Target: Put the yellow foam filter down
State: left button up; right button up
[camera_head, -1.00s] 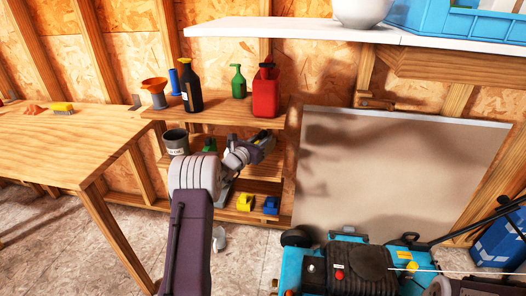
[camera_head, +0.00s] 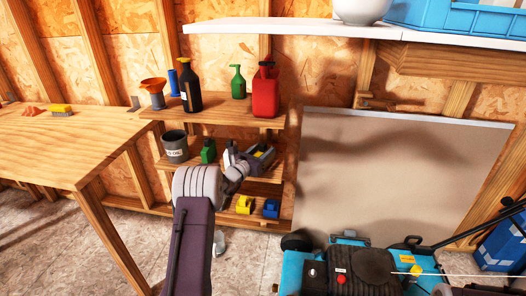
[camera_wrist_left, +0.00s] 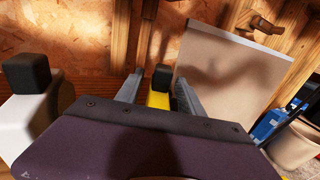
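My left gripper (camera_head: 262,156) is at the middle shelf, with its fingers apart. A yellow piece (camera_head: 260,152) shows between them. In the left wrist view, a yellow thing (camera_wrist_left: 158,99) with a black top sits between the fingers, with narrow gaps beside it. I cannot tell whether this is the foam filter or whether it rests on the shelf. A flat yellow block (camera_head: 60,107) on a grey base lies on the wooden bench at left. My right gripper is not in view.
The middle shelf (camera_head: 180,163) also bears a grey bucket (camera_head: 175,146) and a green jug (camera_head: 208,151). Bottles and a red can (camera_head: 265,92) stand above. A yellow jug (camera_head: 245,204) and a blue one (camera_head: 271,208) stand below. A mower (camera_head: 345,270) is at front right.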

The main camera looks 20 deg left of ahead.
pick_arm(q)
jog(key=shift+s+r+p, duration=0.1)
jog(key=shift+r+p, duration=0.1)
jog(key=shift+p, duration=0.1)
jog(key=s+a+p, duration=0.1)
jog(key=s, duration=1)
jog(key=shift+s+a+p, duration=0.35)
jog(key=shift+p, duration=0.05)
jog(key=shift+f, duration=0.1)
